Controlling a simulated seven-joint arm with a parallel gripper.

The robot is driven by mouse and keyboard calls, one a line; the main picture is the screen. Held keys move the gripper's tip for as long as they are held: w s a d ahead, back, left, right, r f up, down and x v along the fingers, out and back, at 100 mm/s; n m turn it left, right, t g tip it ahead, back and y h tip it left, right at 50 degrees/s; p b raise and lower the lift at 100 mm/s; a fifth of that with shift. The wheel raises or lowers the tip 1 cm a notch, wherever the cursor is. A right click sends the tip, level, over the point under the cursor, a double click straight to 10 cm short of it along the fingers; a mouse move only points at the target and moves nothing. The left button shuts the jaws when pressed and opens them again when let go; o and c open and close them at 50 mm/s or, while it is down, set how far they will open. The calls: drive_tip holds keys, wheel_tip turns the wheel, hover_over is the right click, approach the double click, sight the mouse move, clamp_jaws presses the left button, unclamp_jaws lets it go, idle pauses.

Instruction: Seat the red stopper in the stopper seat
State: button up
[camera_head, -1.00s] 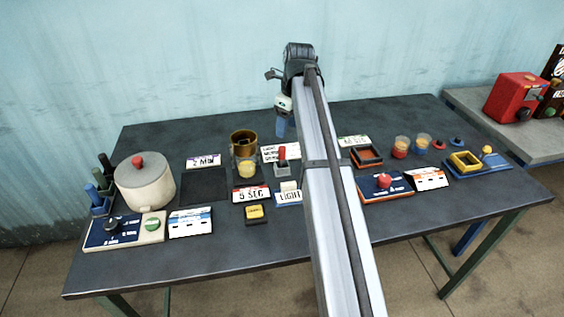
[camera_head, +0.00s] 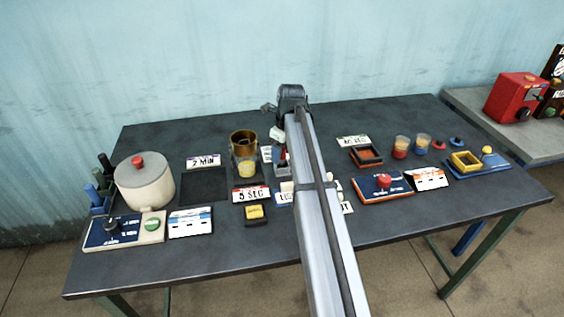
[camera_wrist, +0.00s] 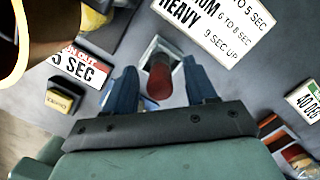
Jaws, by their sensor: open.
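A red upright peg, which looks like the red stopper (camera_wrist: 159,83), stands in a small grey square holder (camera_wrist: 151,45). In the head view the holder (camera_head: 280,169) is at mid-table, partly hidden by my arm. My gripper (camera_wrist: 160,76) is open above it, with one blue finger on each side of the red peg. Gaps show between the peg and both fingers. A small red round piece (camera_head: 438,145) lies at the right of the table. I cannot tell which thing is the stopper seat, or whether this holder is it.
A sign (camera_wrist: 215,25) lies beyond the holder. A yellow-black block (camera_head: 254,213) lies nearer the front. Two cups (camera_head: 401,147) stand at right. The front middle table is clear.

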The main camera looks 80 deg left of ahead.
drive_tip(key=shift+f, duration=0.55)
drive_tip(key=shift+c, duration=0.2)
drive_tip(key=shift+r, duration=0.1)
clamp_jaws()
